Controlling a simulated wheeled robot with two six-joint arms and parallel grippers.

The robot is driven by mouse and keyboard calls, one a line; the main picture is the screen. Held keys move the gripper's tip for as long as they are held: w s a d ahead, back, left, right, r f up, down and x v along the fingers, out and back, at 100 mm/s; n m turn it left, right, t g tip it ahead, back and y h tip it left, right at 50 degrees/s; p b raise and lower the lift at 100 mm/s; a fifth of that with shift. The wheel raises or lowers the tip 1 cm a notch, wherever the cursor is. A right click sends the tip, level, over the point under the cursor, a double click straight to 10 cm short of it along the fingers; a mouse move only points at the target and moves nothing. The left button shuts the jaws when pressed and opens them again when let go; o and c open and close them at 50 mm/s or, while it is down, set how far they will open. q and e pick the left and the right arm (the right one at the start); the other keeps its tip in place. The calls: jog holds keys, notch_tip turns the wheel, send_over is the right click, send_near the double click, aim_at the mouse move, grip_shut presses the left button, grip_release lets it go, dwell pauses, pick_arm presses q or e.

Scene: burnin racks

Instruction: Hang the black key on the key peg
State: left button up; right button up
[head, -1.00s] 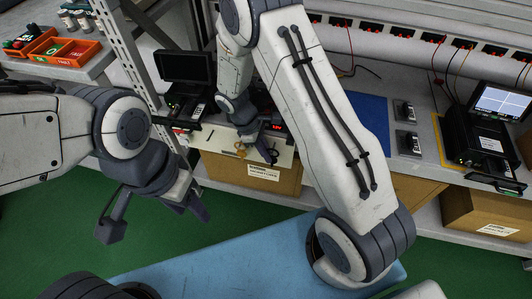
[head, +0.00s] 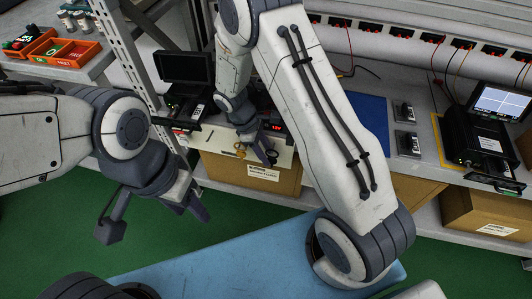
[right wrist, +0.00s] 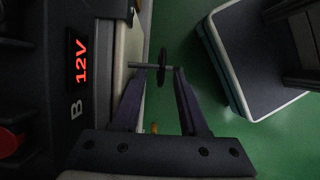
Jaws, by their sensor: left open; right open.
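In the right wrist view a thin black piece, probably the black key (right wrist: 162,62) seen edge-on, is at a short grey horizontal peg (right wrist: 140,66). It looks to be on the peg, but I cannot tell whether the peg passes through it. My right gripper (right wrist: 158,78) is open, with one finger on each side of the black piece and a visible gap to it. In the head view my right gripper (head: 256,152) is at the bench's front edge, and the black key cannot be made out there. My left gripper (head: 153,216) is open and empty over the green floor.
A brass-coloured piece (head: 240,151) shows beside my right gripper. A cardboard box (head: 250,172) is below the bench edge. The green floor (head: 210,235) is clear between the arms.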

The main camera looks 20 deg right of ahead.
jog(key=p+v, duration=0.2)
jog(key=v, duration=0.7)
jog(key=s+a+r+m+t+y, duration=0.2)
jog(key=s+a+r, duration=0.5)
jog(key=s+r, duration=0.3)
jog(key=s+a+r+m+y, duration=0.1)
jog(key=s+r, duration=0.2)
jog(key=s, duration=0.3)
jog(key=s+a+r+m+y, duration=0.1)
jog(key=s+r+y, duration=0.1)
jog(key=s, duration=0.4)
pick_arm(q)
notch_tip(320, 180, up, 21)
jog(key=p, duration=1.9)
pick_arm(e)
notch_tip(320, 180, up, 19)
jog(key=shift+s+t, duration=0.3)
